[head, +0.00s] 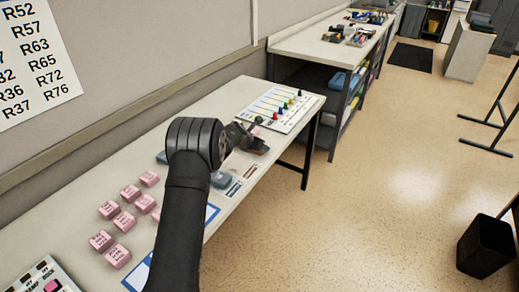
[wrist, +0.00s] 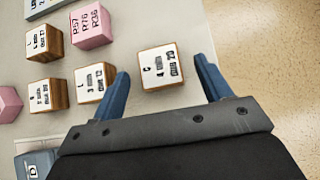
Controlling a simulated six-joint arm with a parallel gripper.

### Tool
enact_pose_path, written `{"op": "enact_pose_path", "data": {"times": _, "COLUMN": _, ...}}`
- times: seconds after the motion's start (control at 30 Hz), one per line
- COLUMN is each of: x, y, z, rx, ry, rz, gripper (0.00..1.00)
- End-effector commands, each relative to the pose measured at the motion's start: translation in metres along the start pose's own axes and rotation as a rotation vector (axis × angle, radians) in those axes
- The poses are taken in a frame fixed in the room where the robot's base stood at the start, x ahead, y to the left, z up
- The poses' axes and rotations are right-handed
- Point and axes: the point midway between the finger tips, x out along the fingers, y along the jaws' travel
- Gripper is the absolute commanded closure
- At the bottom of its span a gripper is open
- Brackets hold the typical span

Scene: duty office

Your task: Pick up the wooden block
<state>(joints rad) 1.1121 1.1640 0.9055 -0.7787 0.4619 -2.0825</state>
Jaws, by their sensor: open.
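Several wooden blocks with white printed tops show in the wrist view. One wooden block (wrist: 162,66) lies between the blue fingertips of my gripper (wrist: 162,72), with a gap on both sides. My gripper is open and holds nothing. A second wooden block (wrist: 97,82) is just outside the left finger. Two more wooden blocks stand farther left, one upper (wrist: 45,42) and one lower (wrist: 48,95). In the head view my gripper (head: 256,138) is over the far part of the table (head: 170,135), and my arm and gripper largely hide the wooden blocks.
A pink block (wrist: 92,25) stands behind the second wooden block, and another pink block (wrist: 8,104) is at the left edge. In the head view several pink blocks (head: 125,221) stand on the near table. A white board with coloured pegs (head: 280,108) lies beyond my gripper.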

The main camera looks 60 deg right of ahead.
Motion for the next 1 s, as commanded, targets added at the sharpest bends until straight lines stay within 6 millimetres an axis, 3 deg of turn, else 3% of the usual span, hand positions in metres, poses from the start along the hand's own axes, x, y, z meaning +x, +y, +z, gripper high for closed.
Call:
{"op": "enact_pose_path", "data": {"times": 0.2, "x": 0.025, "y": 0.0, "z": 0.001, "rx": 0.002, "ry": 0.001, "rz": 0.0, "gripper": 0.29}}
{"op": "enact_pose_path", "data": {"times": 0.53, "x": 0.03, "y": 0.0, "z": 0.002, "rx": 0.0, "ry": 0.0, "rz": 0.0, "gripper": 0.29}}
{"op": "enact_pose_path", "data": {"times": 0.57, "x": 0.03, "y": 0.0, "z": 0.002, "rx": 0.0, "ry": 0.0, "rz": 0.0, "gripper": 0.31}}
{"op": "enact_pose_path", "data": {"times": 0.8, "x": 0.03, "y": 0.0, "z": 0.002, "rx": 0.0, "ry": 0.0, "rz": 0.0, "gripper": 0.77}}
{"op": "enact_pose_path", "data": {"times": 1.0, "x": 0.03, "y": 0.0, "z": 0.002, "rx": 0.0, "ry": 0.0, "rz": 0.0, "gripper": 0.78}}
